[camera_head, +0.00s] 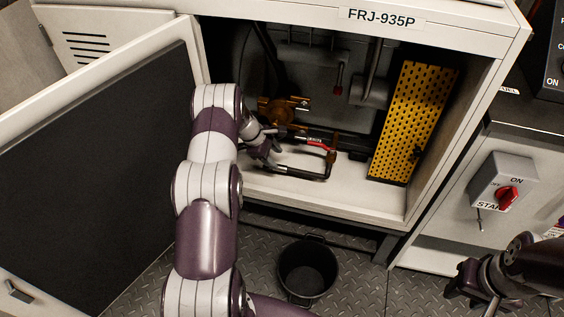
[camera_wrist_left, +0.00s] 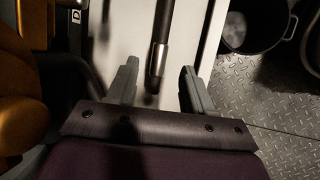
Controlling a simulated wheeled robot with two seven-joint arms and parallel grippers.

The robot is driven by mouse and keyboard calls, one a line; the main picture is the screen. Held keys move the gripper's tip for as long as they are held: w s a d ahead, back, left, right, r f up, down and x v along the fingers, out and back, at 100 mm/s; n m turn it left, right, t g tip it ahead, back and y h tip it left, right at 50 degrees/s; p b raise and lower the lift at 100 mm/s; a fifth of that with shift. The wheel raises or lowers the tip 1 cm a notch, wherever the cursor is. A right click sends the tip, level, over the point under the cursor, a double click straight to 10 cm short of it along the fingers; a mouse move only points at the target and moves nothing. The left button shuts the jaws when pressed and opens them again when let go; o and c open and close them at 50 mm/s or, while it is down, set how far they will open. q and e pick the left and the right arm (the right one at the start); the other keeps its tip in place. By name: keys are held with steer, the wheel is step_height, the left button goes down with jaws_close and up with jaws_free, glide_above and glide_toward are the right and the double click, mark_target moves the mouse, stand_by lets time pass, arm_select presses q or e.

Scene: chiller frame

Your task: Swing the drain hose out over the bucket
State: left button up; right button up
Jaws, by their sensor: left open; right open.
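The drain hose (camera_head: 300,173) is a dark pipe low inside the open cabinet, lying over its pale floor. The black bucket (camera_head: 307,270) stands on the floor in front of the cabinet, and also shows in the left wrist view (camera_wrist_left: 262,40). My right gripper (camera_head: 472,287) is open and empty, lower right.
The cabinet door (camera_head: 80,160) stands open at left. A red-handled part (camera_head: 318,145) and a brown valve-like part (camera_head: 282,110) are just above the hose. A yellow perforated panel (camera_head: 412,120) is at right inside. A red rotary switch (camera_head: 507,198) is on the right-hand unit.

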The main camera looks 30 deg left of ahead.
mark_target(283, 167)
arm_select(q)
steer(key=b+x, duration=0.1)
steer(key=x, duration=0.6)
steer(key=shift+b, duration=0.4)
jaws_close()
